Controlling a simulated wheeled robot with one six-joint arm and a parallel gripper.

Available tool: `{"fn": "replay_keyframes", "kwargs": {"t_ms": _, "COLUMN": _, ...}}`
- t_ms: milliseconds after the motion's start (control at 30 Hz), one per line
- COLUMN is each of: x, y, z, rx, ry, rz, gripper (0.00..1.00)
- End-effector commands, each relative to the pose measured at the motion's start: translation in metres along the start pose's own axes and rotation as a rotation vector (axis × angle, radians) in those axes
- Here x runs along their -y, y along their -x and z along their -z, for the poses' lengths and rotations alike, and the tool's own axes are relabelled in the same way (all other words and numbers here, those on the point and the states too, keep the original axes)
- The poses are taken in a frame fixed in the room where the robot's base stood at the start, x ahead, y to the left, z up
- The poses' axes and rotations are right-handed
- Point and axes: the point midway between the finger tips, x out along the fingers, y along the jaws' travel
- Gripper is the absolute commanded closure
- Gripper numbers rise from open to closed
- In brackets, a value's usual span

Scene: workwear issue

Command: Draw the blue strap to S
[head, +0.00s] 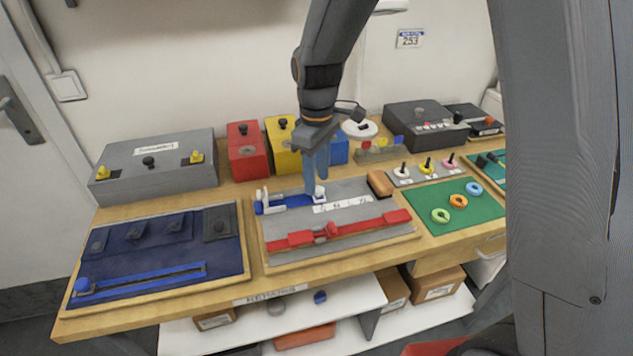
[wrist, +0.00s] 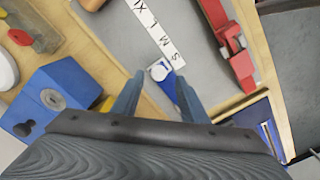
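The blue strap (head: 292,201) lies on the grey board (head: 360,190), running from a blue and white holder (head: 262,204) at the left to a white end piece (head: 319,190). In the wrist view, the white end piece (wrist: 158,71) sits beside the S end of the white size strip (wrist: 153,28), with blue strap (wrist: 168,88) behind it. My gripper (head: 316,188) points down over the end piece. In the wrist view, my gripper (wrist: 158,82) has its fingers apart, one on each side of the end piece, with gaps showing. Contact cannot be told.
A red strap (head: 350,228) with a buckle runs along the front of the same board. A brown block (head: 380,183) is at its back right. Red (head: 247,153) and yellow (head: 285,150) boxes stand behind. A navy panel (head: 150,255) lies left, a green mat (head: 470,218) right.

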Motion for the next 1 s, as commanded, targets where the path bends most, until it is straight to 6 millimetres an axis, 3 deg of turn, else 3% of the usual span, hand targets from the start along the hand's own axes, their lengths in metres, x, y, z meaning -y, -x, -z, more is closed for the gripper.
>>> {"fn": "replay_keyframes", "kwargs": {"t_ms": 333, "x": 0.000, "y": 0.051, "z": 0.001, "rx": -0.002, "ry": 0.001, "rz": -0.001, "gripper": 0.60}}
{"fn": "replay_keyframes", "kwargs": {"t_ms": 767, "x": 0.001, "y": 0.058, "z": 0.000, "rx": 0.000, "ry": -0.002, "rz": 0.000, "gripper": 0.60}}
{"fn": "replay_keyframes", "kwargs": {"t_ms": 867, "x": 0.000, "y": 0.056, "z": -0.014, "rx": -0.003, "ry": -0.057, "rz": -0.002, "gripper": 0.60}}
{"fn": "replay_keyframes", "kwargs": {"t_ms": 1000, "x": 0.003, "y": 0.043, "z": -0.070, "rx": -0.017, "ry": -0.296, "rz": -0.012, "gripper": 0.60}}
